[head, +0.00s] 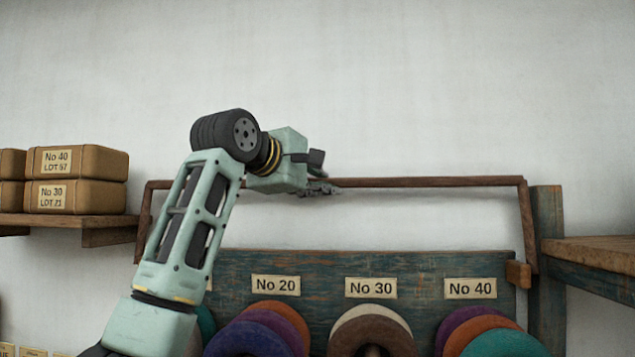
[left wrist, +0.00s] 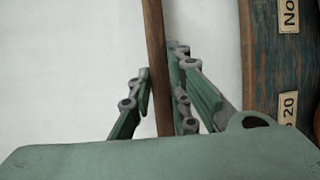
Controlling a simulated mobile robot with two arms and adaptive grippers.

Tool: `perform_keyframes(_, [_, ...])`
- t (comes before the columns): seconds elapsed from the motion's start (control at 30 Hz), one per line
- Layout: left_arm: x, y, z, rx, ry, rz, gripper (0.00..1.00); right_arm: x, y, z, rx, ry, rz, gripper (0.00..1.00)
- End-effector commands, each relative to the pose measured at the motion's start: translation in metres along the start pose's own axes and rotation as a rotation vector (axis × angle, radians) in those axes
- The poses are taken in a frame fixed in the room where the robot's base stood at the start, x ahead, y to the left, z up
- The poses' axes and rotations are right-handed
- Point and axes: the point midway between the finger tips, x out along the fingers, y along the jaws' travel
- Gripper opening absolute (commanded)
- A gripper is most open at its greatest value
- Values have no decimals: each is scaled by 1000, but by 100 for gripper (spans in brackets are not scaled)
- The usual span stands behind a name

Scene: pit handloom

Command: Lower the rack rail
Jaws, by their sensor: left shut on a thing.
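The rack rail (head: 430,182) is a thin brown wooden bar with side arms that run down towards the ends of a worn blue board. It is raised and runs roughly level above the board. My left gripper (head: 324,188) is at the rail, left of its middle, and is shut on it. In the left wrist view the rail (left wrist: 155,45) runs between the two fingers of the gripper (left wrist: 161,85). The gripper and forearm hide part of the rail and its left side. My right gripper is not in view.
The blue board (head: 320,262) carries labels No 20, No 30 and No 40 above several coloured yarn rings (head: 370,325). A wooden post (head: 547,270) and shelf (head: 600,252) stand at right. Wrapped packets (head: 78,180) sit on a left shelf (head: 60,222). The wall above is bare.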

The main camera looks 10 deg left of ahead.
Motion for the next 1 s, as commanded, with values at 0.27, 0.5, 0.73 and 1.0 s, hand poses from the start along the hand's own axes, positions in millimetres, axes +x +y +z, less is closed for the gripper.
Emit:
perform_keyframes(0.27, [0,-1,0,-1,0,-2,0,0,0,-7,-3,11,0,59])
perform_keyframes(0.5, [0,-2,0,-1,-1,2,0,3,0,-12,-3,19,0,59])
perform_keyframes(0.73, [-8,-8,4,19,-1,50,0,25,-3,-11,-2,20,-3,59])
perform_keyframes(1.0, [-30,-18,14,74,-3,187,0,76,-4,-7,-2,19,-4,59])
